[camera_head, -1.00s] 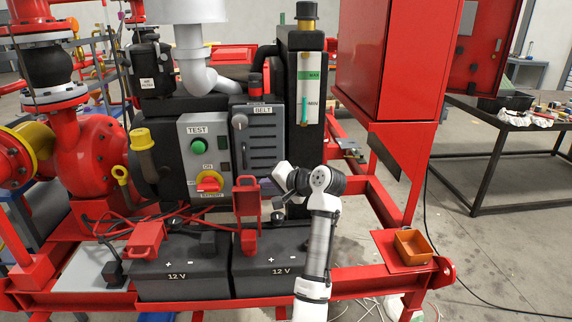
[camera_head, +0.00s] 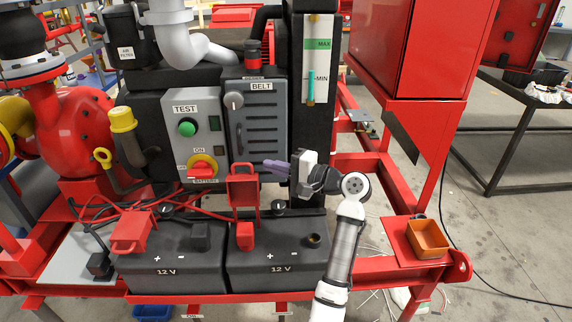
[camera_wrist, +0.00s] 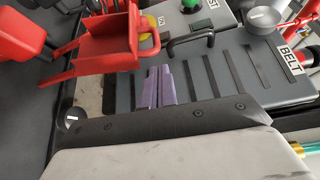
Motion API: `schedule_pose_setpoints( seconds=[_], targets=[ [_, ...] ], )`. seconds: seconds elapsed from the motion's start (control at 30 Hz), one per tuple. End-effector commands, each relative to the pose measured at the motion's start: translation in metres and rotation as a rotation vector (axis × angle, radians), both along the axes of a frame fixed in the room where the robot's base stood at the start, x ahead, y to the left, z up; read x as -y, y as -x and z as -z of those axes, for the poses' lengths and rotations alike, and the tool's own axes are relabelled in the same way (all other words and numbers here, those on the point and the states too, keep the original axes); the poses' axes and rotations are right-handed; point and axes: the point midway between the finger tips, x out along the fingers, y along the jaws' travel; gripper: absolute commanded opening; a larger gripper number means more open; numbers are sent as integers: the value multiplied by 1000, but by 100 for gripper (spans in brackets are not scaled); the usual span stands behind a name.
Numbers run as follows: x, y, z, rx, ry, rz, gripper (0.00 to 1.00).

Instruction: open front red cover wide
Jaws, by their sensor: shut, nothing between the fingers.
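A red terminal cover (camera_head: 243,186) stands roughly upright above a red clamp (camera_head: 245,235) on the right black battery (camera_head: 300,270). It shows as a red open-sided box in the wrist view (camera_wrist: 105,52). A second red cover (camera_head: 131,232) sits tilted on the left battery (camera_head: 150,275). I cannot tell which one is called the front cover. My gripper (camera_head: 268,165) has purple fingers, shut together and empty, just right of the upright cover's upper edge. In the wrist view the fingertips (camera_wrist: 158,72) lie right of that cover, apparently apart from it.
Behind my fingers stands the grey slotted BELT guard (camera_head: 263,125) with a black handle. The TEST control box (camera_head: 197,140) is to its left. Red cables (camera_head: 85,205) run across the left battery. An orange tray (camera_head: 427,238) sits on the frame at right.

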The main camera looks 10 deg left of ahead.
Motion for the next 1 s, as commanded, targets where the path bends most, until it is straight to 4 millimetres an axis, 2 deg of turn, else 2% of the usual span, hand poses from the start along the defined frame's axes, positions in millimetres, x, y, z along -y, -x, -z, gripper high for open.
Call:
schedule_pose_setpoints(
  seconds=[0.1, 0.33, 0.77, 1.0],
  targets=[
    [-21, -5, -1, -1, 2, -2, 0],
    [-43, -11, 1, 1, 1, 1, 0],
    [-46, -11, 3, 6, 1, 2, 0],
    [-41, 7, 8, 143, -40, 2, 0]
  ],
)
